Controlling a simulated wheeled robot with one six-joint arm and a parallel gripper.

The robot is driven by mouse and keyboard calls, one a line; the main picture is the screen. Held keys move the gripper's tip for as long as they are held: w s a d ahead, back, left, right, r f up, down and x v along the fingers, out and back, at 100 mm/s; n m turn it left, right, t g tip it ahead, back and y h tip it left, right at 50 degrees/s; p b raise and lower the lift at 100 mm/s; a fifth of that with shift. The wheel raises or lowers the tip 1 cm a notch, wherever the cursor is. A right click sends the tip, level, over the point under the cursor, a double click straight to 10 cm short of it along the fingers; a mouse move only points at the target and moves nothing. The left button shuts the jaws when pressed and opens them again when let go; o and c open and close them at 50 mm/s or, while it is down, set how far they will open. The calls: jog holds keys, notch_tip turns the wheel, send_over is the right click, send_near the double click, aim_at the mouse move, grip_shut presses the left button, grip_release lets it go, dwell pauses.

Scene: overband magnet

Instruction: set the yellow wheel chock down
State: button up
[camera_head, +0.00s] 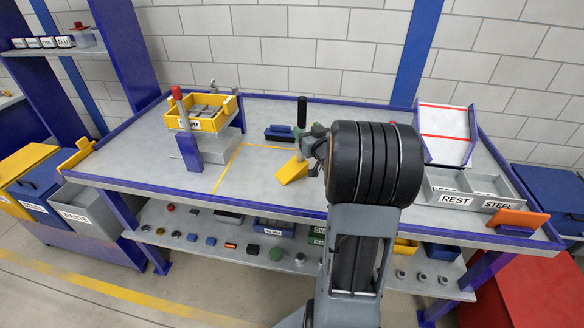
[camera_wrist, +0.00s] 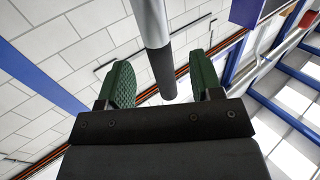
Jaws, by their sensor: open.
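My gripper (camera_head: 310,146) is just above the chock, partly hidden by my arm. In the wrist view my gripper (camera_wrist: 162,85) is open, its green pads apart. A grey rod with a black end (camera_wrist: 160,60) stands between the pads, with gaps visible on both sides.
A yellow bin (camera_head: 205,113) on a stand is at the left of the workbench (camera_head: 150,155). Dark blue parts (camera_head: 280,132) lie behind the chock. Grey trays marked REST and STEEL (camera_head: 468,190) and a white chute (camera_head: 444,133) are at the right. Bench space left of the chock is clear.

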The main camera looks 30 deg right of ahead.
aim_at(299, 120)
jog(key=shift+w+d+r+p, duration=0.1)
jog(key=shift+w+d+p, duration=0.15)
jog(key=shift+w, duration=0.85)
jog(key=shift+w+d+p, duration=0.2)
jog(key=shift+w+p, duration=0.1)
jog(key=shift+w, duration=0.85)
jog(key=shift+w+d+r+p, duration=0.1)
jog(key=shift+w+d+p, duration=0.15)
jog(key=shift+w, duration=0.85)
grip_shut()
